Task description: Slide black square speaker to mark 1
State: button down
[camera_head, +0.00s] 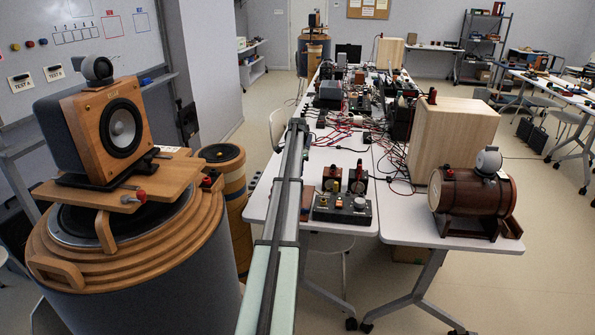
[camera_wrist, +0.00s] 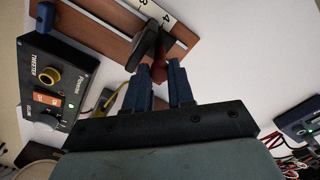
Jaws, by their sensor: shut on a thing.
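My gripper (camera_wrist: 159,67), with blue fingers, is closed around a small red piece (camera_wrist: 162,70) in the wrist view. A dark upright piece (camera_wrist: 147,42) stands just beyond it, over a reddish-brown board (camera_wrist: 104,14). A white label strip (camera_wrist: 153,11) on the board shows 3 and 4; I see no mark 1 there. In the head view a square wooden speaker (camera_head: 85,128) with a black round cone (camera_head: 122,128) stands on the large round cabinet at left. I cannot tell whether the held piece belongs to a black square speaker. My gripper is not distinguishable in the head view.
A black control box labelled TWEETER (camera_wrist: 55,85) sits close left of my fingers; it shows in the head view (camera_head: 342,207) near the table's front. A wooden barrel speaker (camera_head: 472,196) stands right. Cables and equipment crowd the table behind.

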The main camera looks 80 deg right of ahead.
dwell(0.3)
jog(key=a, duration=1.2)
jog(key=shift+a, duration=0.3)
jog(key=shift+f, duration=0.1)
jog(key=c, duration=1)
grip_release()
jog(key=shift+o, duration=0.2)
jog(key=shift+d, duration=0.1)
notch_tip(320, 180, up, 14)
